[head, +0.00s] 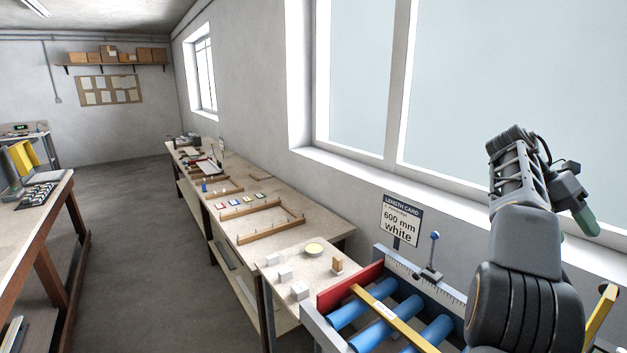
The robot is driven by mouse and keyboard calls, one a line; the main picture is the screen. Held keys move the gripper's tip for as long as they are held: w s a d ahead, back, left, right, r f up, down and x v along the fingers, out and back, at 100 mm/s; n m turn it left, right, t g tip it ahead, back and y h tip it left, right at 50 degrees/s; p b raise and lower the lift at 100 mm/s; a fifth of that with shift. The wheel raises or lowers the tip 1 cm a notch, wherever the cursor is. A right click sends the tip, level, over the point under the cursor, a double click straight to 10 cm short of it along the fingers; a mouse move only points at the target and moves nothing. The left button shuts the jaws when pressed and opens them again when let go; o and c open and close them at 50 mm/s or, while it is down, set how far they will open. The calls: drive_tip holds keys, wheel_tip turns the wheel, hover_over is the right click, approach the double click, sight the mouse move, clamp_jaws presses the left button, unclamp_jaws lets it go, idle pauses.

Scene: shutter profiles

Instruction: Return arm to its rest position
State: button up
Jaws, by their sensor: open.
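My arm rises at the right of the head view, in front of the window and above the roller table. My gripper (586,220) is at its end, pointing down and to the right, with green-grey fingers. It is open, and I see nothing held in it. It is in the air, apart from the bench and the rollers. The gap between its fingers is hard to make out from this side.
A roller table (341,295) with blue rollers and a yellow bar (392,318) lies below my arm. A length card (400,221) reads "600 mm white". A long workbench (325,222) with small blocks runs along the wall. The floor (150,260) at left is clear.

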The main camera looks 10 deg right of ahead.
drive_tip(key=w+f+m+t, duration=0.3)
drive_tip(key=w+f+m, duration=0.2)
drive_tip(key=f+m, duration=0.4)
drive_tip(key=w+a+f+m+t+b, duration=0.1)
drive_tip(key=a+f+m+t, duration=0.15)
drive_tip(key=a+m, duration=0.2)
drive_tip(key=w+a+f+m+t, duration=0.2)
drive_tip(key=a+f+m, duration=0.2)
drive_tip(key=a, duration=0.2)
drive_tip(key=s+a+f+m+t+y+b, duration=0.1)
drive_tip(key=s+a+f, duration=0.2)
drive_tip(key=a, duration=0.6)
drive_tip(key=s+a+f+m+t+y+b, duration=0.1)
drive_tip(key=s+a+f+t+y, duration=0.1)
drive_tip(key=a, duration=0.7)
drive_tip(key=s+a+f+m+t+y+b, duration=0.1)
drive_tip(key=s+a+f, duration=0.3)
drive_tip(key=a, duration=0.5)
drive_tip(key=shift+f+m+t, duration=0.45)
drive_tip(key=shift+f+t, duration=0.05)
drive_tip(key=shift+t, duration=0.05)
